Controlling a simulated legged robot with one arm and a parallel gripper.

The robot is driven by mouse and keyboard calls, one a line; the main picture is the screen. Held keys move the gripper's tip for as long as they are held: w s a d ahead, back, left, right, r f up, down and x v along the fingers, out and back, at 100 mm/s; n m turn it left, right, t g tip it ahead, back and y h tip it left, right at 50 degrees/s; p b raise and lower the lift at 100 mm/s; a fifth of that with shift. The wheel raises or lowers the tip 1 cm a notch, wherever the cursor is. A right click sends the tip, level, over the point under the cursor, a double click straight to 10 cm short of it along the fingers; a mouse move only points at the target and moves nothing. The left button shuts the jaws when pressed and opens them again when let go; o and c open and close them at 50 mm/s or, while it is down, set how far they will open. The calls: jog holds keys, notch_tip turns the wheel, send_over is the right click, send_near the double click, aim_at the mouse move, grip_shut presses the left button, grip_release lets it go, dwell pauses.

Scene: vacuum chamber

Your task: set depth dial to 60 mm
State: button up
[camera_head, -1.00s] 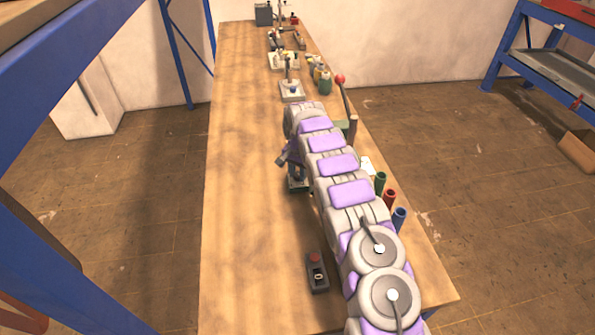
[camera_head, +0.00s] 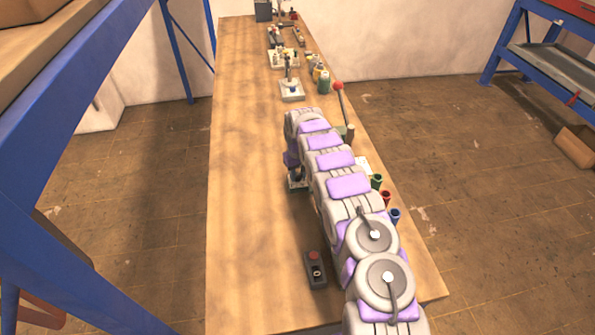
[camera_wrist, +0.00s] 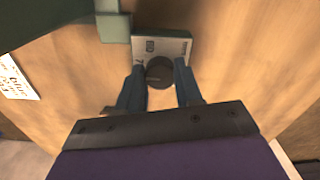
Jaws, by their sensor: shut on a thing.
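In the wrist view the depth dial (camera_wrist: 160,73) is a dark round knob in front of a pale plate (camera_wrist: 172,45) with dark markings, too small to read. My gripper (camera_wrist: 160,80) has its two fingers on either side of the dial, shut on it. In the head view my gripper (camera_head: 294,178) is low over the table beside my arm, and the dial is hidden there. The dial's setting cannot be read.
A green-grey fixture part (camera_wrist: 113,25) stands close to the plate. On the wooden table (camera_head: 245,200) are a small box with a red button (camera_head: 315,268), a red-knobbed lever (camera_head: 342,103), and green (camera_head: 376,181), red (camera_head: 386,198) and blue (camera_head: 394,215) cylinders. The table's left side is clear.

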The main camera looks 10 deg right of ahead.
aim_at(298, 174)
jog(key=n, duration=0.3)
jog(key=n+p, duration=0.1)
jog(key=n, duration=0.1)
jog(key=shift+w+d+r+n+p, duration=0.1)
jog(key=shift+w+n+p, duration=0.05)
jog(key=shift+n+p, duration=0.2)
jog(key=shift+n, duration=0.35)
jog(key=o, duration=1)
jog(key=shift+o, duration=0.2)
notch_tip(298, 174, up, 17)
jog(key=p, duration=0.1)
